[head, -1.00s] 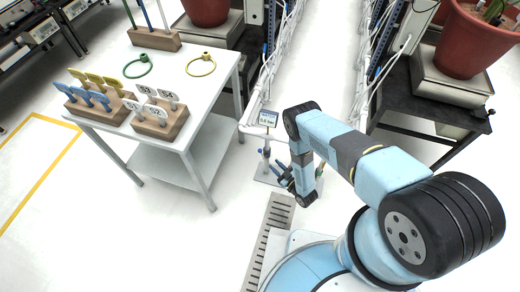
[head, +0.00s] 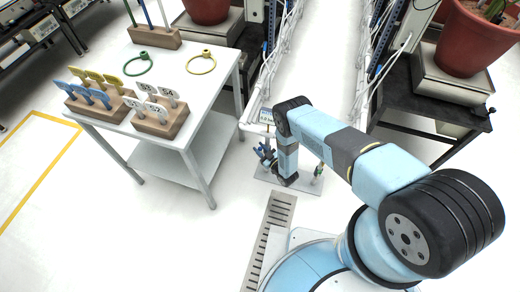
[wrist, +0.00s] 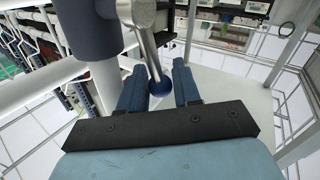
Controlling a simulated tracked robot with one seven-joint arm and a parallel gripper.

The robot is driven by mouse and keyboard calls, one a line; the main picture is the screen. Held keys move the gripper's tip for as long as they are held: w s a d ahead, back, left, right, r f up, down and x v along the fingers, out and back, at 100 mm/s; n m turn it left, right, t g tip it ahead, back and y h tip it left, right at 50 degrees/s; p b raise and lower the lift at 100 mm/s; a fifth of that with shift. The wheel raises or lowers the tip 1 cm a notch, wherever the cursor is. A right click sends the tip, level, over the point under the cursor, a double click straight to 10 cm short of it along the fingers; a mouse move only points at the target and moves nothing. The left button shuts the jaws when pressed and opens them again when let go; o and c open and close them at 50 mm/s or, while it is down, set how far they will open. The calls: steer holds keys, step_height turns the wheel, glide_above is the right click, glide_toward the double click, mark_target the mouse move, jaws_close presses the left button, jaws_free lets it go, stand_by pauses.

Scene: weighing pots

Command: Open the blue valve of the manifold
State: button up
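The blue valve's lever is a metal rod ending in a dark blue ball knob (wrist: 160,86) in the wrist view. It hangs from a grey fitting on a thick white pipe. My gripper (wrist: 161,75) has its two blue fingers apart, one on each side of the knob and rod. I cannot tell whether either finger touches the knob. In the head view my gripper (head: 266,153) is at the manifold's left side. My arm hides much of the manifold, and the blue valve cannot be made out there. A green-handled valve (head: 318,171) shows on its right.
A white table (head: 200,100) with tag blocks and two rings stands left of the manifold. A dark bench (head: 430,120) with a scale and a red pot (head: 480,40) stands at right. A floor grate (head: 270,230) lies in front. White floor at the lower left is clear.

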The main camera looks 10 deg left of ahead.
jaws_close()
stand_by(0.4)
